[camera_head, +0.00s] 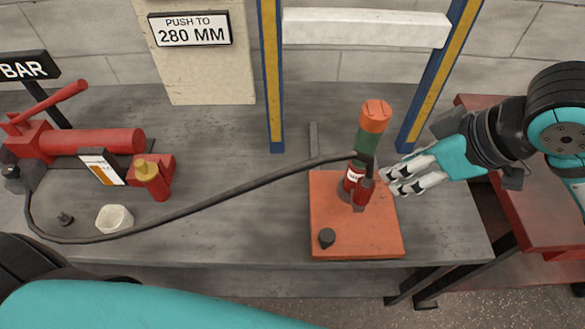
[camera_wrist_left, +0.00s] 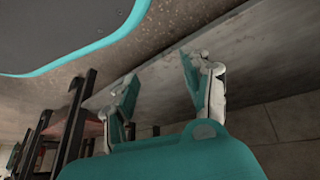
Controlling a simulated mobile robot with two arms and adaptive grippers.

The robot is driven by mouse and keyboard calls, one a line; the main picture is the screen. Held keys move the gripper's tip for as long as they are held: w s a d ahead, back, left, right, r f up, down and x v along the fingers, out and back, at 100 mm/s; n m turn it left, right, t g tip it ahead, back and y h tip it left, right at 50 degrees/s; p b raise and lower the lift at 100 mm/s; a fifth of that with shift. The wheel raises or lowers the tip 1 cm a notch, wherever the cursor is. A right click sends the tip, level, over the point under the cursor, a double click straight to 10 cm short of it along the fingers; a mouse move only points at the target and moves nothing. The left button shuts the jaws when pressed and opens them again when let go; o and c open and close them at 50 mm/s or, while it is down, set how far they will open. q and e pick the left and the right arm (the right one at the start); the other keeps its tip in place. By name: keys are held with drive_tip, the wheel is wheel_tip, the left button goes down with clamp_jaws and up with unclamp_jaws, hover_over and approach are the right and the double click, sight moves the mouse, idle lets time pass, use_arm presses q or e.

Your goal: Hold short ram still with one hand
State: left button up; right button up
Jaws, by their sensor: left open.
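The short ram (camera_head: 368,140), green with an orange top and a red lower body, stands upright on an orange base plate (camera_head: 345,235). A black hose joins it at a red fitting on its side. My right gripper (camera_head: 387,182) is just right of the ram at its lower body, fingers pointing left toward it. The fingers lie close together; whether they touch the ram or how far they are apart is unclear. My left gripper (camera_wrist_left: 160,80) is open and empty in the left wrist view, away from the ram. It is not visible in the head view.
The hose (camera_head: 215,197) runs across the grey bench to a red pump (camera_head: 85,142) at left. Blue-yellow posts (camera_head: 271,75) with a white crossbar (camera_head: 365,28) rise behind.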

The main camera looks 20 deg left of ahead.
use_arm(q)
drive_tip(key=w+d+r+n+t+h, duration=0.1)
drive_tip(key=w+d+r+t+h, duration=0.2)
drive_tip(key=d+r, duration=0.55)
drive_tip(key=w+d+r+n+t+h, duration=0.1)
drive_tip(key=w+d+r+h, duration=0.3)
drive_tip(key=d+r, duration=0.5)
drive_tip(key=s+d+r+g+h, duration=0.1)
drive_tip(key=d+r+h, duration=0.35)
drive_tip(key=r, duration=0.65)
drive_tip(key=s+d+r+h, duration=0.1)
drive_tip(key=d+r+h, duration=0.3)
drive_tip(key=r, duration=0.7)
drive_tip(key=w+a+r+m+h, duration=0.1)
drive_tip(key=w+a+r+h, duration=0.25)
drive_tip(key=r, duration=0.65)
drive_tip(key=w+a+r+h, duration=0.2)
drive_tip(key=w+a+r, duration=0.2)
drive_tip(key=r, duration=0.7)
drive_tip(key=m+g+y, duration=0.3)
drive_tip(key=m+y, duration=0.3)
drive_tip(key=m, duration=0.8)
approach(349, 173)
drive_tip(key=x, duration=0.3)
drive_tip(key=f+x, duration=0.1)
drive_tip(key=x, duration=0.3)
drive_tip(key=w+x, duration=0.1)
drive_tip(key=x, duration=0.2)
drive_tip(key=shift+f, duration=0.2)
